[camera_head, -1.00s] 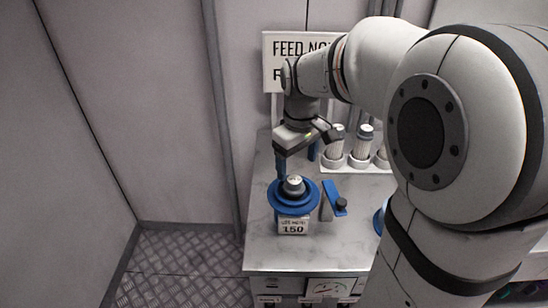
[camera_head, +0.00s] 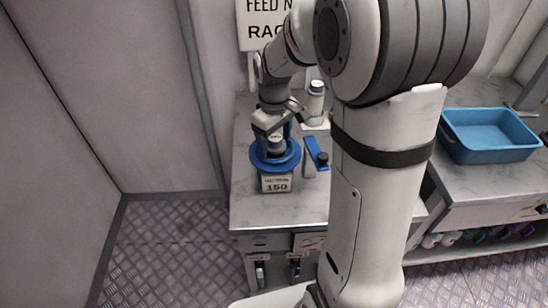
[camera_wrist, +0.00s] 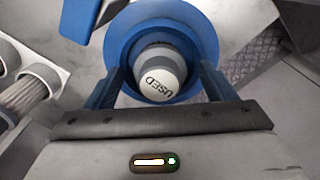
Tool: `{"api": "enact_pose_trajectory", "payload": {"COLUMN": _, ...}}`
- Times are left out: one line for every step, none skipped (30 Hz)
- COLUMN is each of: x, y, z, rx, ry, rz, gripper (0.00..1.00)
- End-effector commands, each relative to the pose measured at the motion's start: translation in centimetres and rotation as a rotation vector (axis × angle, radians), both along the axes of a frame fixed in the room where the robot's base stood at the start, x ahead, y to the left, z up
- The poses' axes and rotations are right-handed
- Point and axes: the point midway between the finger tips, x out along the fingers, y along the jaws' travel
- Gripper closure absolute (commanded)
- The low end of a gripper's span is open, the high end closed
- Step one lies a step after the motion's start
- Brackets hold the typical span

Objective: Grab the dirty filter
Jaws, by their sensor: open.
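The dirty filter (camera_wrist: 160,82) has a white cap marked "USED" and a grey body. It stands in a round blue housing (camera_wrist: 203,28) in the wrist view. In the head view the blue housing (camera_head: 258,163) stands on the counter above a "150" label, with the filter (camera_head: 276,148) mostly hidden under my gripper. My gripper (camera_wrist: 160,90) is open, with one blue finger on each side of the filter cap. I cannot tell whether the fingers touch it.
A blue-handled part (camera_head: 313,150) stands just right of the housing. White filters in a holder (camera_wrist: 22,92) are at the left of the wrist view. A blue tray (camera_head: 490,155) sits on the right counter. The counter's front left is clear (camera_head: 255,212).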

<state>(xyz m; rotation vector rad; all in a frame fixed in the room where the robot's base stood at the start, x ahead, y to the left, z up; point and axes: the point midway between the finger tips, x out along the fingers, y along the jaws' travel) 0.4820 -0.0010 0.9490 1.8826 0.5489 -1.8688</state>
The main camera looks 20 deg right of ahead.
Motion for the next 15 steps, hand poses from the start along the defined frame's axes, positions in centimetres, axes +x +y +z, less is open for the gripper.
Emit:
{"api": "enact_pose_trajectory", "payload": {"x": 0.01, "y": -0.01, "z": 0.02, "rx": 0.0, "ry": 0.0, "rz": 0.0, "gripper": 0.23}}
{"api": "enact_pose_trajectory", "payload": {"x": 0.01, "y": -0.01, "z": 0.02, "rx": 0.0, "ry": 0.0, "rz": -0.001, "gripper": 0.24}}
{"api": "enact_pose_trajectory", "payload": {"x": 0.01, "y": -0.02, "z": 0.03, "rx": 0.0, "ry": 0.0, "rz": -0.001, "gripper": 0.27}}
{"api": "enact_pose_trajectory", "payload": {"x": 0.0, "y": -0.02, "z": 0.03, "rx": 0.0, "ry": 0.0, "rz": -0.001, "gripper": 0.29}}
{"api": "enact_pose_trajectory", "payload": {"x": 0.0, "y": -0.02, "z": 0.03, "rx": 0.0, "ry": 0.0, "rz": -0.001, "gripper": 0.32}}
{"api": "enact_pose_trajectory", "payload": {"x": 0.01, "y": -0.03, "z": 0.04, "rx": 0.0, "ry": 0.0, "rz": -0.001, "gripper": 0.35}}
{"api": "enact_pose_trajectory", "payload": {"x": 0.01, "y": -0.03, "z": 0.04, "rx": 0.0, "ry": 0.0, "rz": -0.001, "gripper": 0.37}}
{"api": "enact_pose_trajectory", "payload": {"x": 0.01, "y": -0.03, "z": 0.04, "rx": 0.0, "ry": 0.0, "rz": -0.001, "gripper": 0.4}}
{"api": "enact_pose_trajectory", "payload": {"x": 0.01, "y": -0.04, "z": 0.05, "rx": 0.0, "ry": 0.0, "rz": -0.001, "gripper": 0.43}}
{"api": "enact_pose_trajectory", "payload": {"x": 0.01, "y": -0.04, "z": 0.05, "rx": 0.0, "ry": 0.0, "rz": -0.001, "gripper": 0.46}}
{"api": "enact_pose_trajectory", "payload": {"x": 0.01, "y": -0.04, "z": 0.05, "rx": 0.0, "ry": 0.0, "rz": -0.001, "gripper": 0.48}}
{"api": "enact_pose_trajectory", "payload": {"x": 0.01, "y": -0.04, "z": 0.05, "rx": 0.0, "ry": 0.0, "rz": -0.001, "gripper": 0.51}}
{"api": "enact_pose_trajectory", "payload": {"x": 0.01, "y": -0.04, "z": 0.05, "rx": 0.0, "ry": 0.0, "rz": -0.001, "gripper": 0.54}}
{"api": "enact_pose_trajectory", "payload": {"x": 0.01, "y": -0.05, "z": 0.05, "rx": 0.0, "ry": 0.0, "rz": -0.002, "gripper": 0.56}}
{"api": "enact_pose_trajectory", "payload": {"x": 0.01, "y": -0.05, "z": 0.05, "rx": 0.0, "ry": 0.0, "rz": -0.002, "gripper": 0.6}}
